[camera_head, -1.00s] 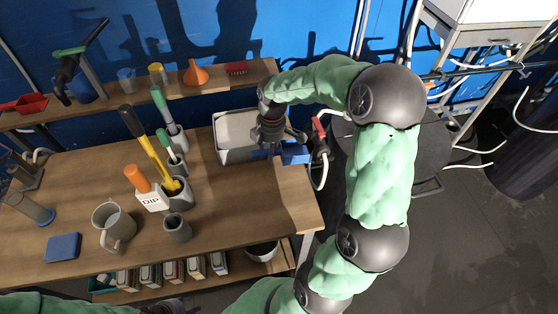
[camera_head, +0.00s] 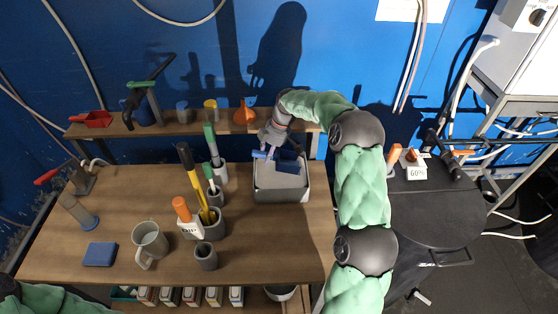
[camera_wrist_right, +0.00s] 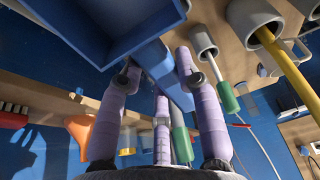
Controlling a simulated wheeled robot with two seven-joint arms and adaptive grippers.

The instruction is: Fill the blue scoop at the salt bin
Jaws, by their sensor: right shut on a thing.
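The blue scoop (camera_head: 290,162) is in my right gripper (camera_head: 266,150), above the far part of the grey salt bin (camera_head: 282,196). The bin stands at the back right of the wooden table and has a pale grey inside. In the right wrist view the scoop (camera_wrist_right: 110,28) shows large and close, its blue handle (camera_wrist_right: 165,75) between the fingers of the right gripper (camera_wrist_right: 160,80). I cannot tell whether the scoop holds any salt or touches the bin. My left gripper is out of view.
Grey holders with a yellow-handled tool (camera_head: 192,175) and green-handled tools stand left of the bin. A grey mug (camera_head: 150,243), a small cup (camera_head: 206,257) and a blue pad (camera_head: 100,254) are further left. A shelf behind carries an orange funnel (camera_head: 244,113). The table's front right is clear.

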